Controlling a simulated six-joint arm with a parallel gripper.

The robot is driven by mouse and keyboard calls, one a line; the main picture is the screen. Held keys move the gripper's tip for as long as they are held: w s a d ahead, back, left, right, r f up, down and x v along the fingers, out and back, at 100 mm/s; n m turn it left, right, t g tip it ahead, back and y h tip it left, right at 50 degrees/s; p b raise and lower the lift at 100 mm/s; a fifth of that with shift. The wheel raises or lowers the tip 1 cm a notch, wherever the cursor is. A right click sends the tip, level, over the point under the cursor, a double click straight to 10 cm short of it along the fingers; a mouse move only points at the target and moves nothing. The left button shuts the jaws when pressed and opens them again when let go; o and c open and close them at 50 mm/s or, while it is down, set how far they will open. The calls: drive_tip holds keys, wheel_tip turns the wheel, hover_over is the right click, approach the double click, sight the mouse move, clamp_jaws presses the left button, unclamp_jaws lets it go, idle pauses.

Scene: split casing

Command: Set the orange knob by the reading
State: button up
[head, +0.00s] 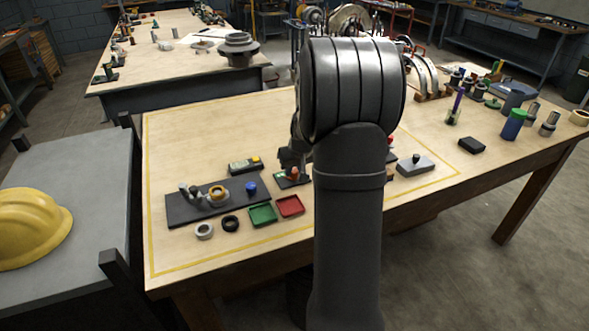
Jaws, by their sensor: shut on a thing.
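The orange knob (294,171) shows as a small orange spot on a dark panel with green markings (288,180), near the middle of the table. My gripper (293,163) points down at the knob from above and is shut on it. My own arm hides part of the gripper and the panel's right side. A meter with a yellow and dark case (245,165) lies just left of the panel. Its display is too small to read from here.
A dark plate (178,210) carries metal parts, a brass-coloured ring (217,194) and a blue knob (251,187). In front are a green tray (262,215), a red tray (290,206) and two rings (204,231). A grey box (415,164) stands right of my arm.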

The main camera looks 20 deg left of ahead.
drive_tip(key=shift+n, duration=0.3)
drive_tip(key=o, duration=1)
drive_tip(key=v, duration=1.7)
drive_tip(key=shift+d+r, duration=0.15)
drive_tip(key=shift+d, duration=0.15)
drive_tip(key=x, duration=1.7)
drive_tip(key=shift+a+f, duration=0.2)
drive_tip(key=shift+a, duration=0.1)
drive_tip(key=shift+r, duration=0.1)
